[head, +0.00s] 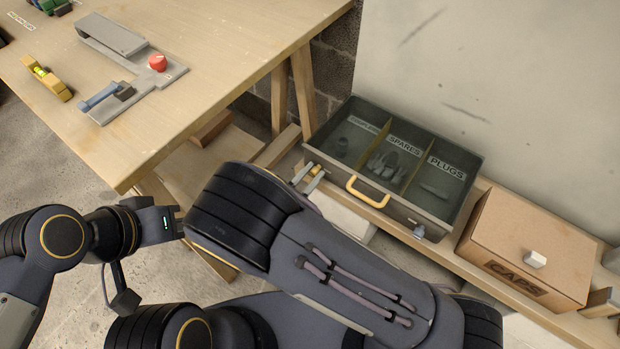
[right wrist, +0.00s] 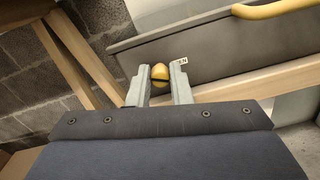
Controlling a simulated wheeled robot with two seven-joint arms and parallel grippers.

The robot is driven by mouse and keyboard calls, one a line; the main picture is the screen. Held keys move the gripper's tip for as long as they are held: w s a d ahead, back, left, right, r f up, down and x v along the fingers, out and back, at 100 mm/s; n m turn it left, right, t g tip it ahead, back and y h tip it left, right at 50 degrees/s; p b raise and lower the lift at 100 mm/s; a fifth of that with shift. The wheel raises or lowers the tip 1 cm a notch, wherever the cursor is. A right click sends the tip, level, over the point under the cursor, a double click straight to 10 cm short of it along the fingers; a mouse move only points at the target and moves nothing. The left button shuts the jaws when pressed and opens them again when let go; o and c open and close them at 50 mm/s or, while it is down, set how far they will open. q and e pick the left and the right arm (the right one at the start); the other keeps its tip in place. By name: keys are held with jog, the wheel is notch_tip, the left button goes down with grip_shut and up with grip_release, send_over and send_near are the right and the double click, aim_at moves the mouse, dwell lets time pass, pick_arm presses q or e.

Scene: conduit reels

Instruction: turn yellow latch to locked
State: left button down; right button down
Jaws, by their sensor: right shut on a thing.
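The yellow latch (head: 316,170) sits at the left end of the grey drawer's (head: 408,212) front. My right gripper (head: 308,178) is shut on it, with one pale finger on each side. In the right wrist view the latch's rounded yellow top (right wrist: 160,72) shows between the fingertips (right wrist: 160,80). A small lettered label (right wrist: 181,63) is by the right finger, partly covered. I cannot read the latch's position from it. My left arm comes in at the left, its dark end with a green light (head: 166,222); its fingers are hidden.
The drawer is open, with a yellow handle (head: 366,194) and labelled compartments holding grey parts. A grey fitting (head: 419,232) is at its right front. A CAPS box (head: 525,245) stands right. A wooden table (head: 205,75) holds a toggle clamp and a yellow level (head: 46,82).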

jog(key=m+b, duration=0.1)
jog(key=m, duration=0.1)
jog(key=m+b, duration=0.1)
jog(key=shift+f+m, duration=0.2)
jog(key=shift+m, duration=0.2)
jog(key=m+b, duration=0.3)
jog(key=shift+f+m, duration=0.1)
jog(key=shift+m, duration=0.2)
jog(key=m+b, duration=0.3)
jog(key=shift+m+b, duration=0.3)
jog(key=shift+m, duration=0.1)
jog(key=shift+m+b, duration=0.55)
jog(key=shift+m, duration=0.15)
jog(key=c, duration=1.3)
grip_release()
jog(key=shift+r, duration=0.2)
jog(key=shift+s, duration=0.1)
